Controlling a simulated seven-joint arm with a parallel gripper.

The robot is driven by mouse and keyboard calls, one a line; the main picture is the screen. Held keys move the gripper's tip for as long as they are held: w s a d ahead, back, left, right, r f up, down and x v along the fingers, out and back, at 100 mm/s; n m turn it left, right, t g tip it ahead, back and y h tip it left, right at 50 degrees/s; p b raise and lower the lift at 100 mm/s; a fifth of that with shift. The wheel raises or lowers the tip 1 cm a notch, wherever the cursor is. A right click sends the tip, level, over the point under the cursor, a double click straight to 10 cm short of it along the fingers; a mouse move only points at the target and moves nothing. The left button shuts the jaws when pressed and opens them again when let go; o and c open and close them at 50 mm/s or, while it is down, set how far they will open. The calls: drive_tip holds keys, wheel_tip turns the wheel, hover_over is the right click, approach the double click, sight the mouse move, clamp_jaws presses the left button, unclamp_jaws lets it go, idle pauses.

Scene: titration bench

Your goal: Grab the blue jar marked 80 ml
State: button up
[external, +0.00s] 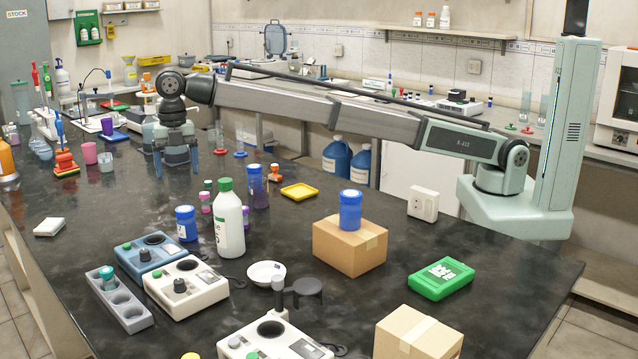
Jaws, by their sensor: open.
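A blue jar (350,211) with a pale label band stands upright on a cardboard box (348,248) right of centre. A second blue jar (186,224) with a white label stands on the dark bench at left of centre. The volume marks on both are too small to read. My gripper (176,174) points down over the far part of the bench, open, its two fingers apart. It is well apart from both jars, beyond the jar on the bench and far left of the one on the box. I see nothing held between the fingers.
A white bottle with green cap (230,222) stands right of the bench jar. A dark blue-purple cylinder (257,188), a yellow tray (299,190), a white bowl (266,272), a green box (441,278) and several instruments (186,287) surround the jars.

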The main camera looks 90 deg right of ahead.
sight(184, 209)
drive_tip(key=f+n, duration=0.2)
drive_tip(key=f, duration=0.2)
drive_tip(key=f+n, duration=0.2)
drive_tip(key=f, duration=0.3)
drive_tip(key=f+n, duration=0.2)
drive_tip(key=f, duration=0.2)
drive_tip(key=shift+s+f, duration=0.3)
drive_tip(key=shift+f, duration=0.1)
drive_tip(key=c, duration=1.2)
